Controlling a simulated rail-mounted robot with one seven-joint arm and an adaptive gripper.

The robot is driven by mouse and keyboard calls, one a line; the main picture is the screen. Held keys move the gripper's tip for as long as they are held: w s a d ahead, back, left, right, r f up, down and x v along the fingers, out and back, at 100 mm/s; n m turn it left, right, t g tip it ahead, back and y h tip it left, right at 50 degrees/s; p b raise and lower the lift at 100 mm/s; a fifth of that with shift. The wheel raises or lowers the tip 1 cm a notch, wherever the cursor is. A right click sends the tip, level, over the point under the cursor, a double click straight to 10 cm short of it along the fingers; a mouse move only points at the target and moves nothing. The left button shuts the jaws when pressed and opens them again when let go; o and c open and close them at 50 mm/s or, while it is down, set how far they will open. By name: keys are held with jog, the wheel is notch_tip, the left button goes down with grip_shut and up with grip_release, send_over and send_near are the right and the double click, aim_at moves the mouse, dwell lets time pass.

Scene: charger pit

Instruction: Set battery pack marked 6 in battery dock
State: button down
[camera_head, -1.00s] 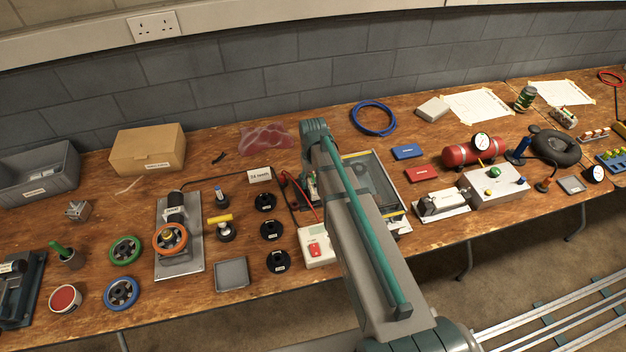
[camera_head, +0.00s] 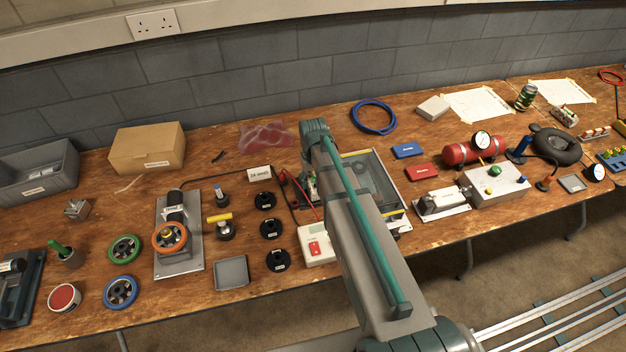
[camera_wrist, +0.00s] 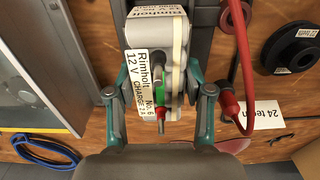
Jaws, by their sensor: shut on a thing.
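The battery pack (camera_wrist: 150,68) is grey, with a white label reading Rimholt, 12 V, No. 6, and a pale band along its side. My gripper (camera_wrist: 158,97) is shut on it, with one finger on each side. Red and green parts show at the pack's near end. A dark grey upright part (camera_wrist: 203,42) lies behind and beside the pack; I cannot tell whether it is the battery dock or whether the pack touches it. In the head view my arm hides the gripper and the pack.
A red lead with a red clip (camera_wrist: 231,106) hangs just right of my gripper. A clear-topped metal case (camera_head: 376,180) stands beside my arm. A white charger box (camera_head: 318,246) and black discs (camera_head: 271,229) are to the left. A blue cable coil (camera_head: 374,118) lies behind.

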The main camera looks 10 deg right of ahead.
jog(key=shift+f+b, duration=0.4)
jog(key=shift+f, duration=0.3)
jog(key=shift+c, duration=1.8)
grip_release()
jog(key=shift+r, duration=0.1)
jog(key=shift+r+p, duration=2.45)
jog(key=shift+r, duration=1.5)
jog(key=shift+s+f, duration=0.1)
jog(key=shift+s, duration=0.1)
